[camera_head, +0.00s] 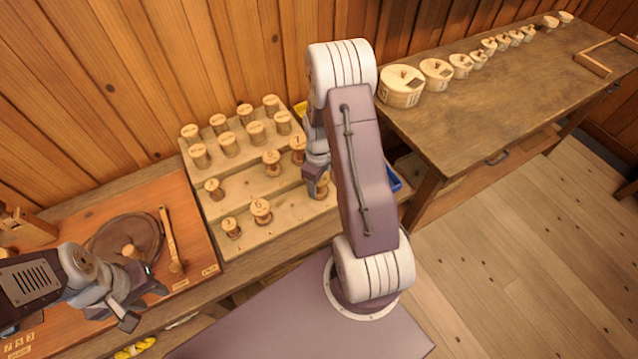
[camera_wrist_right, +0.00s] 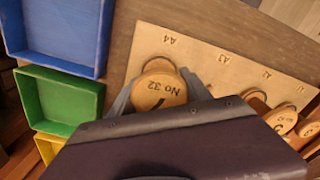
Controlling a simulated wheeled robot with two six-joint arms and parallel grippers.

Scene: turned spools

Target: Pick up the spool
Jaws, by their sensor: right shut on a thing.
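In the head view this spool (camera_head: 323,190) shows partly behind my right gripper (camera_head: 315,172), at the right end of the stepped board's front row. My right gripper is shut on it; whether it is lifted cannot be told. My left gripper (camera_head: 142,299) is open and empty, at the lower left over the orange-brown bench.
The stepped board (camera_head: 243,178) holds several other spools and capped cylinders. Blue (camera_wrist_right: 58,32), green (camera_wrist_right: 62,100) and yellow (camera_wrist_right: 47,147) bins lie beside it. A round disc (camera_head: 120,240) lies on the left bench. A table (camera_head: 480,110) with round boxes stands at right.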

